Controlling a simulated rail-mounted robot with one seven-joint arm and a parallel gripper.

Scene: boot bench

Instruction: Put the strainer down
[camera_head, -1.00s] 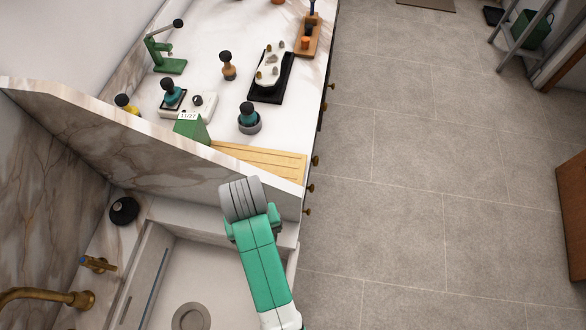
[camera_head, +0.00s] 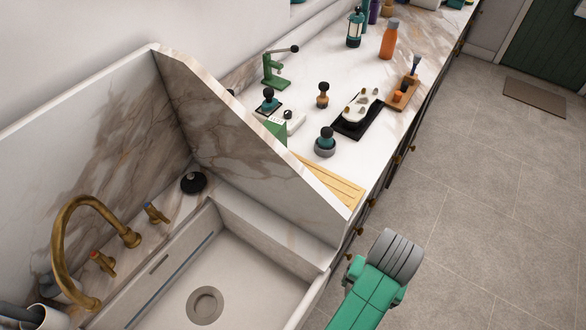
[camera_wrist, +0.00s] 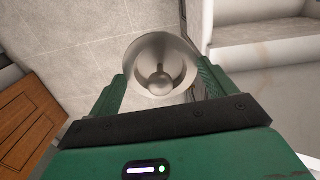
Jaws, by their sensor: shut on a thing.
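The strainer (camera_wrist: 172,50) is a round metal cup with a knob in its middle, seen from above in the wrist view. My gripper (camera_wrist: 160,76) is shut on it, with one green finger on each side. The strainer hangs over the grey tiled floor, just off the front of the sink unit. In the head view my arm shows at the bottom, right of the sink's front edge, and hides the fingers and the strainer. The pale sink (camera_head: 250,275) has a round drain (camera_head: 205,305) in its floor.
A marble splash panel (camera_head: 250,140) stands between the sink and the worktop (camera_head: 375,155). The worktop holds a ribbed wooden board (camera_head: 335,184), a tamper in a grey ring (camera_head: 325,143) and a black tray (camera_head: 357,120). A brass tap (camera_head: 62,235) rises behind the sink.

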